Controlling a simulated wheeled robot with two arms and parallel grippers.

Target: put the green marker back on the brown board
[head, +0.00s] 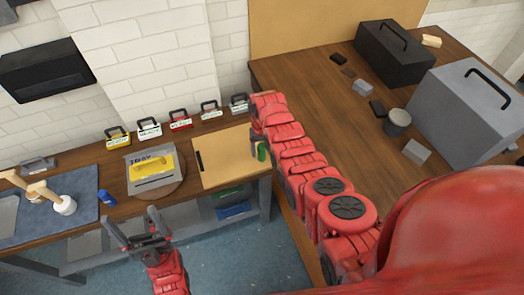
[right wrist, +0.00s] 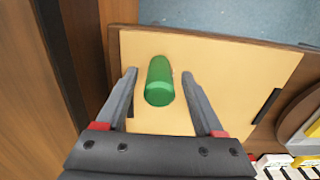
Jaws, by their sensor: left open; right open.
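The green marker (head: 262,152) is at the right end of the light brown board (head: 225,165). In the right wrist view the green marker (right wrist: 159,82) shows over the board (right wrist: 215,60), between the two fingers of my right gripper (right wrist: 159,73). The fingers stand apart on either side, with a gap to the marker. I cannot tell whether the marker rests on the board. In the head view my right gripper (head: 257,143) is partly hidden by its own arm. My left gripper (head: 138,232) is open and empty in front of the bench.
A thin black item (head: 199,161) lies at the board's left edge. A grey tray with a yellow item (head: 150,168) stands left of it. A blue can (head: 105,197) and brushes are farther left. Several small labelled boxes (head: 180,122) line the wall. A wooden table (head: 330,110) with toolboxes is on the right.

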